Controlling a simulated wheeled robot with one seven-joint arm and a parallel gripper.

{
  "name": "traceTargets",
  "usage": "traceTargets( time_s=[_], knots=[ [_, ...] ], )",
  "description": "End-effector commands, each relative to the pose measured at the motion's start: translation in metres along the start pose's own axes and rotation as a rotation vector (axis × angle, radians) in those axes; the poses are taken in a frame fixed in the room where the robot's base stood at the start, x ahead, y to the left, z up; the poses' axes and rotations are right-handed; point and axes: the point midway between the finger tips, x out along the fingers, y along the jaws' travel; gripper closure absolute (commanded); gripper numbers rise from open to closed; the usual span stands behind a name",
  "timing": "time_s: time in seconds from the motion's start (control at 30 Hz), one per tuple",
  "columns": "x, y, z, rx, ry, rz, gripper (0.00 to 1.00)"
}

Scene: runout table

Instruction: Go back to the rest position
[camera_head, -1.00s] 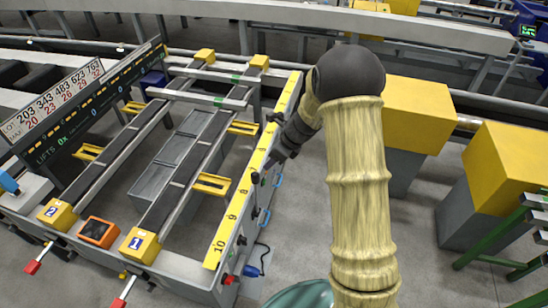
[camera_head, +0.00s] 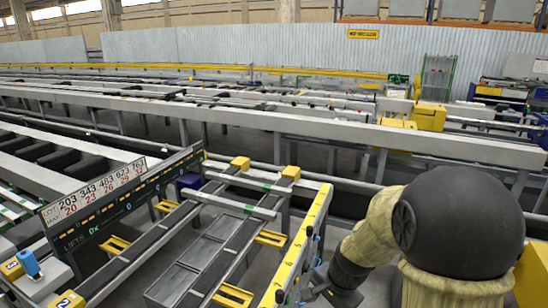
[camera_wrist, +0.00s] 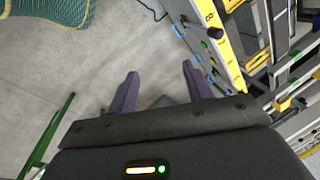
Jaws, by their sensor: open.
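My gripper (camera_wrist: 159,69) is open in the wrist view. Its two dark fingers stand apart with only grey floor between and beyond them, and nothing is held. In the head view my gripper (camera_head: 325,288) is a dark shape low in the picture, partly cut off by the bottom edge. It is just right of the yellow numbered rail (camera_head: 297,250) of the runout table. My arm, in a pale ribbed cover with a black elbow, fills the lower right. In the wrist view the numbered rail (camera_wrist: 229,58) lies right of the fingers, apart from them.
The runout table's lot sign (camera_head: 98,190) and dark display board (camera_head: 130,205) stand at left. Long conveyor beams (camera_head: 300,122) cross behind. A green bar (camera_wrist: 50,135) shows at lower left in the wrist view. Open floor (camera_wrist: 75,75) lies left of the fingers.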

Motion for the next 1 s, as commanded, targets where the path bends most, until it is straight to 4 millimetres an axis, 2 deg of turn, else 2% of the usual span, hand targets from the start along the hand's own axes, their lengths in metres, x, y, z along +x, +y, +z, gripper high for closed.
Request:
traceTargets(
  time_s=[0.03,0.2,0.33,0.47,1.0],
  knots=[
    [-0.011,0.015,0.009,-0.146,0.024,0.015,0.50],
    [-0.036,0.061,0.032,-0.628,0.086,0.081,0.50],
    [-0.045,0.081,0.041,-0.845,0.107,0.116,0.50],
    [-0.046,0.086,0.042,-0.900,0.110,0.126,0.50],
    [-0.046,0.085,0.041,-0.892,0.109,0.125,0.50]
  ],
)
